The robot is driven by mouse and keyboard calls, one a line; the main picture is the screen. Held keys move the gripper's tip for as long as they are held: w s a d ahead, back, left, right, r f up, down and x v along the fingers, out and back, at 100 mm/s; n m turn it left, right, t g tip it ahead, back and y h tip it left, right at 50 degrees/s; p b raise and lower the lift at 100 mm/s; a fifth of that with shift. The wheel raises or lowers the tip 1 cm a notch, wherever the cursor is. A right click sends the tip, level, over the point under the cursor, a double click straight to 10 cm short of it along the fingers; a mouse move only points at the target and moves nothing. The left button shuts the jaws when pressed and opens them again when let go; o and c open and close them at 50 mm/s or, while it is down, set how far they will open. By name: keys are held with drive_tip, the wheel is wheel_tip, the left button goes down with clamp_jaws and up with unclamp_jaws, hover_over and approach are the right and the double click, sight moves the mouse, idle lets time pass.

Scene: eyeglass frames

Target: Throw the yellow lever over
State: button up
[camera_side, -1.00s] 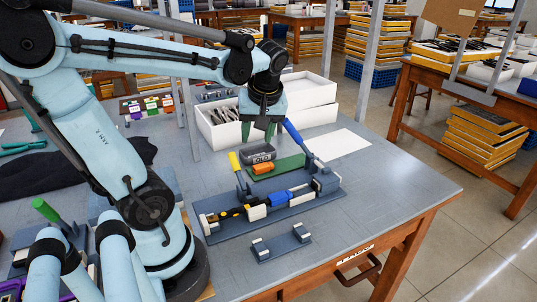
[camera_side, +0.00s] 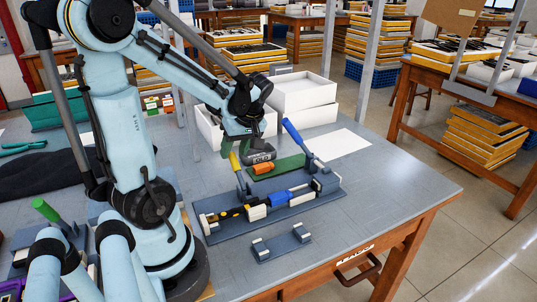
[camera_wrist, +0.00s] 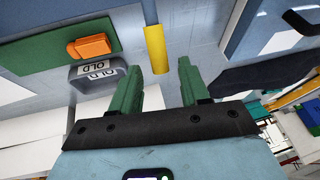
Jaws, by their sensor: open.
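My gripper (camera_side: 237,149) has green fingers, which also show in the wrist view (camera_wrist: 159,77). They are apart and empty, close to the top of the yellow lever. I cannot tell whether they touch it.
A blue-handled lever (camera_side: 298,139) stands on the fixture's right side. A green mat (camera_side: 287,163) holds an orange block (camera_side: 263,168), beside a grey tray marked OLD (camera_side: 259,155). White boxes (camera_side: 302,92) stand behind. A small grey stand (camera_side: 282,243) is in front.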

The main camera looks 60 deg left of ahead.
sight(233, 153)
drive_tip(key=shift+x, duration=1.75)
drive_tip(key=shift+c, duration=0.3)
clamp_jaws()
